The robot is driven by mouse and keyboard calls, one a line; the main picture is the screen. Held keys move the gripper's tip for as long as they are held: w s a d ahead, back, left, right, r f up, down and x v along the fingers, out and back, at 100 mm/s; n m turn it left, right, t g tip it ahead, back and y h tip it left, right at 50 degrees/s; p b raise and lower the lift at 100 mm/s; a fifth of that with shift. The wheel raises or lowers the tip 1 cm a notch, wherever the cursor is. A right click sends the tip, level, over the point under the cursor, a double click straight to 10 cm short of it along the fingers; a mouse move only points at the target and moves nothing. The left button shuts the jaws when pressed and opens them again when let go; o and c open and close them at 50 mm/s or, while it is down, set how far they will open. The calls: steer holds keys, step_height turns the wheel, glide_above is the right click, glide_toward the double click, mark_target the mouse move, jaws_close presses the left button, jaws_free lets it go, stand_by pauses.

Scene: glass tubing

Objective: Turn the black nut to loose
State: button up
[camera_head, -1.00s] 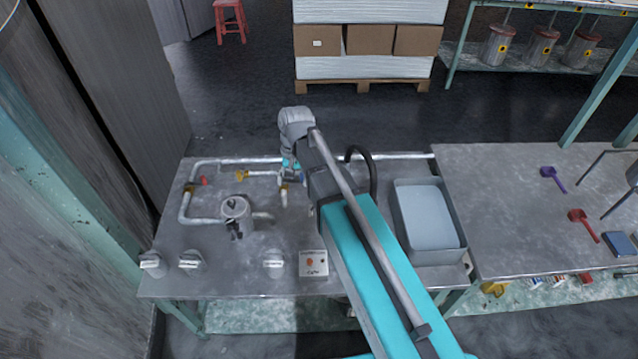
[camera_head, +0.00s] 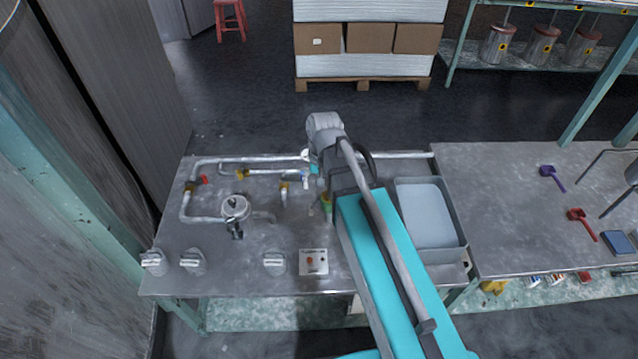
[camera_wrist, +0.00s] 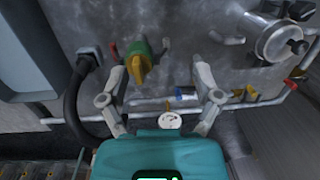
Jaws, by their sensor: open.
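A black hose (camera_wrist: 72,100) curves down to a dark collar (camera_wrist: 90,56) at the tabletop, on the left in the wrist view; I cannot clearly tell whether this collar is the black nut. My gripper (camera_wrist: 160,70) is open and empty, its two fingers spread above the table. A green and yellow fitting with a red part (camera_wrist: 141,58) shows between the fingers, nearer the left one. The dark collar lies outside the left finger. In the head view the green fitting (camera_head: 326,203) shows beside my arm, which hides most of the gripper and the hose end.
White pipes (camera_head: 230,162) with yellow fittings and a round metal vessel (camera_head: 235,207) stand left on the bench. A grey tray (camera_head: 466,240) is right of my arm. Knobs (camera_head: 193,261) and a switch box (camera_head: 313,262) line the front edge.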

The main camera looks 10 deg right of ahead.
steer(key=s+d+n+t, duration=0.1)
steer(key=s+d, duration=0.4)
steer(key=d, duration=0.4)
steer(key=shift+s+d+h, duration=0.25)
steer(key=shift+s+h, duration=0.1)
steer(key=shift+h, duration=0.05)
steer(key=shift+f, duration=0.1)
steer(key=c, duration=0.3)
steer(key=shift+c, duration=0.2)
steer(key=shift+a, duration=0.15)
